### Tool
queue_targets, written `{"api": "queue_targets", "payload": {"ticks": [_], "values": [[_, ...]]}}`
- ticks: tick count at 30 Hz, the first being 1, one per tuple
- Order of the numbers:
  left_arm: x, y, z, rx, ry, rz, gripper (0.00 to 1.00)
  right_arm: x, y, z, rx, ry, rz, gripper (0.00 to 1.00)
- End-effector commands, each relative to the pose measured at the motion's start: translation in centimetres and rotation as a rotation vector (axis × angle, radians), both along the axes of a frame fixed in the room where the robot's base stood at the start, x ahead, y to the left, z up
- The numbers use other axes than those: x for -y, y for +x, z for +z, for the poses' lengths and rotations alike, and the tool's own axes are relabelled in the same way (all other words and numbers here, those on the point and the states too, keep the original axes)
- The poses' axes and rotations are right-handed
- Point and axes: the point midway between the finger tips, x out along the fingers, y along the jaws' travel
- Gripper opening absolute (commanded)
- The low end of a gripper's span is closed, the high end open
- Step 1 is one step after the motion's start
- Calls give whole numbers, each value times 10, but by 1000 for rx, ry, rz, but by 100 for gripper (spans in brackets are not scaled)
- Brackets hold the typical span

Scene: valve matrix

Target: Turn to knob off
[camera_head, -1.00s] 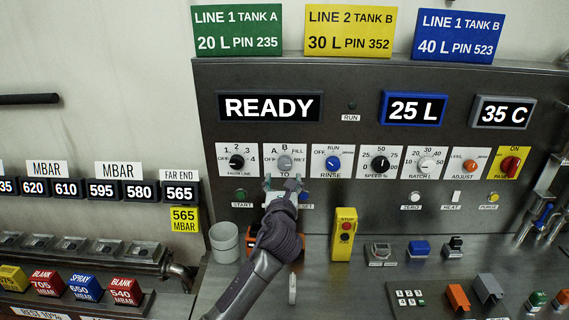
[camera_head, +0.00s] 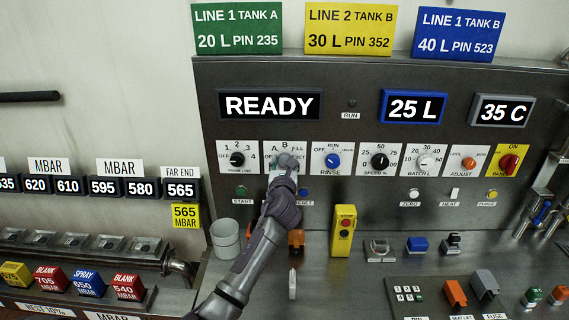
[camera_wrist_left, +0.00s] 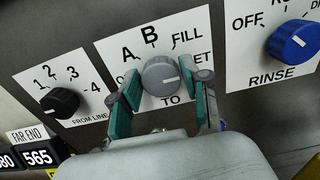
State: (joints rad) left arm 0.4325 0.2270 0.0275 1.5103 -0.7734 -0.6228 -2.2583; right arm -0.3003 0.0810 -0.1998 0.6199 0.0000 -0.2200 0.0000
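The grey TO knob (camera_wrist_left: 160,76) sits on a white plate (camera_wrist_left: 150,32) marked A, B and FILL. A pale line on its face seems to point right, towards a label ending in "ET". The left label starts with "O"; the rest is behind a finger. My left gripper (camera_head: 287,163) is at this knob and covers part of it in the head view. In the left wrist view my left gripper (camera_wrist_left: 159,82) has its teal-padded fingers apart, one on each side of the knob. Whether the pads touch it I cannot tell. My right gripper is not in view.
The black FROM LINE knob (camera_wrist_left: 60,102) is close on the left and the blue RINSE knob (camera_wrist_left: 292,42) on the right. Buttons sit below the knobs. A yellow STOP box (camera_head: 343,230) and a grey cup (camera_head: 226,242) stand on the counter.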

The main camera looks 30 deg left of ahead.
Motion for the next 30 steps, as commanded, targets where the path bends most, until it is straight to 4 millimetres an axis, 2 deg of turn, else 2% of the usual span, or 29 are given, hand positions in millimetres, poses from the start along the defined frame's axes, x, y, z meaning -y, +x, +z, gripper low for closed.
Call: {"api": "queue_targets", "payload": {"ticks": [1,6,17,30], "values": [[0,0,0,0,0,0,33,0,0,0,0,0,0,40],[0,0,0,0,0,0,8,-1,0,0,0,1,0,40],[0,0,0,34,-58,0,8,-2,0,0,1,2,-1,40],[-1,-1,-2,220,-360,0,8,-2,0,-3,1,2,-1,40]]}}
